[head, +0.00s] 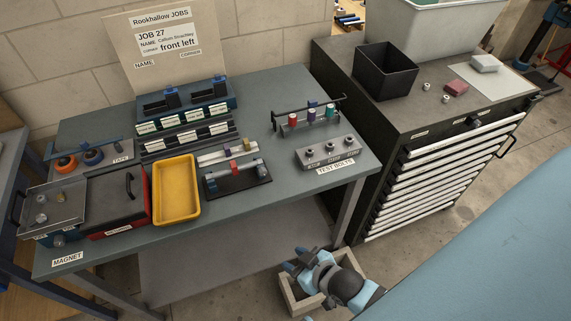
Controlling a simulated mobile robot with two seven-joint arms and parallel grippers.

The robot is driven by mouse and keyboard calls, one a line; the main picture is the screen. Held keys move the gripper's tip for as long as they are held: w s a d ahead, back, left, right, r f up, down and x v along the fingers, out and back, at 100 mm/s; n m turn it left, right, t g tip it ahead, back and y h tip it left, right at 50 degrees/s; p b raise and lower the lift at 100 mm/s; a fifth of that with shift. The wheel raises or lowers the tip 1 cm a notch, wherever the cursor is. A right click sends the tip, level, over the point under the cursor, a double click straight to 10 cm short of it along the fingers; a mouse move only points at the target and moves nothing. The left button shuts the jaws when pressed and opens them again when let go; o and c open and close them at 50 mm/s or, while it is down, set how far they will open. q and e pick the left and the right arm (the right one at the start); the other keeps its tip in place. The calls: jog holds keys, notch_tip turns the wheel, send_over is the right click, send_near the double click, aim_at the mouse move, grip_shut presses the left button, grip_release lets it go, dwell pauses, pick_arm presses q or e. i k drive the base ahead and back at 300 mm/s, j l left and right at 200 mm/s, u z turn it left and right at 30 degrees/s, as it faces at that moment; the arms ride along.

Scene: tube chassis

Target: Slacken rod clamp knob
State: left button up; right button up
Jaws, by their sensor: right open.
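A dark fixture (237,188) lies on the grey-green workbench (265,215), right of the yellow tray. My right gripper (296,260) is open and empty. It is below and in front of the bench's front edge, well apart from the fixture, with its blue fingertips pointing up and left. My left gripper is not in view.
A yellow tray (176,190), a red-sided box (117,200) and a metal tray (52,207) crowd the bench's left. A bolt block (328,153) and a rack of coloured pieces (308,118) stand at right. A drawer cabinet (425,165) adjoins the bench.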

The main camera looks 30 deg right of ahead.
aim_at(262, 171)
jog(key=l, duration=0.65)
jog(key=k+l, duration=0.15)
jog(key=l, duration=1.1)
jog(key=k, duration=0.05)
